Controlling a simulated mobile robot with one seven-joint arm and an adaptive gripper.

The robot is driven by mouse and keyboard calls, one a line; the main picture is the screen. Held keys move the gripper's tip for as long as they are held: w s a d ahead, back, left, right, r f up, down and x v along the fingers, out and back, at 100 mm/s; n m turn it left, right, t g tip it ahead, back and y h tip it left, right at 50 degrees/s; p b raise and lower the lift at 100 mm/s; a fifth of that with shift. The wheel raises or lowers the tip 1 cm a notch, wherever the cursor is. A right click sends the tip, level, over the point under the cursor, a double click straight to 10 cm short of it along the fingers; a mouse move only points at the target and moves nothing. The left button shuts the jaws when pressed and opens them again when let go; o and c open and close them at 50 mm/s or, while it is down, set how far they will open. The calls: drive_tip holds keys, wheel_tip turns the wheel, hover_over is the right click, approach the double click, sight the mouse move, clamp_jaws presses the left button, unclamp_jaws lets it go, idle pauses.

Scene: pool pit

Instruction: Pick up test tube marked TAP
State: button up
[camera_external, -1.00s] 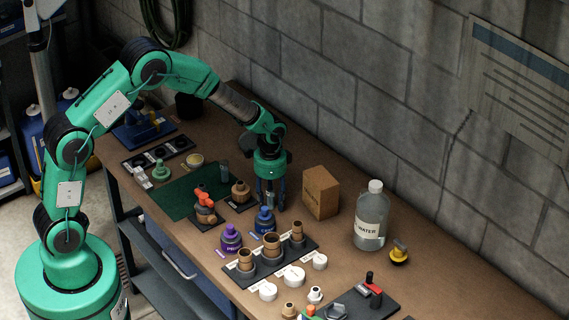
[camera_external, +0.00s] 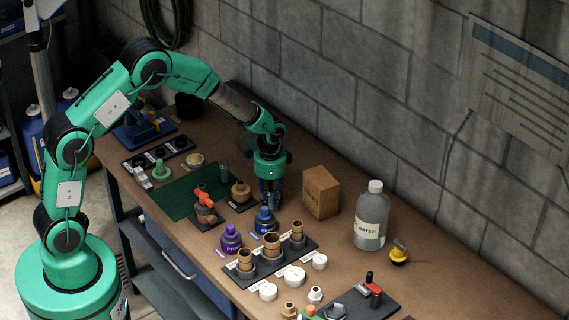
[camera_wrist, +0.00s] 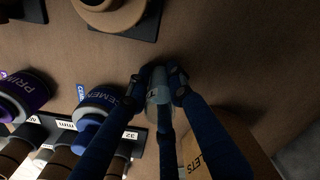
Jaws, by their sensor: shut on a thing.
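My gripper (camera_external: 270,198) points down at the workbench, behind the blue-capped cement pot (camera_external: 264,219) and left of the cardboard box. Its dark fingers are shut on a pale, clear test tube (camera_wrist: 157,96), which shows between the fingertips in the wrist view. I cannot read any TAP mark on this tube. In the outside view the fingers hide most of it, and I cannot tell whether it is clear of the bench. A similar grey clear tube (camera_external: 224,170) stands further left, by the green mat; its mark is not readable.
The cardboard box (camera_external: 320,193) stands close to the right of my gripper. A purple pot (camera_external: 231,239) and a rack of pipe fittings (camera_external: 262,271) are in front. A WATER bottle (camera_external: 371,216) stands further right. Bare bench (camera_external: 335,235) lies between box and bottle.

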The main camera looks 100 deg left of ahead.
wheel_tip(320, 180, up, 10)
drive_tip(key=p, duration=0.2)
idle(0.6)
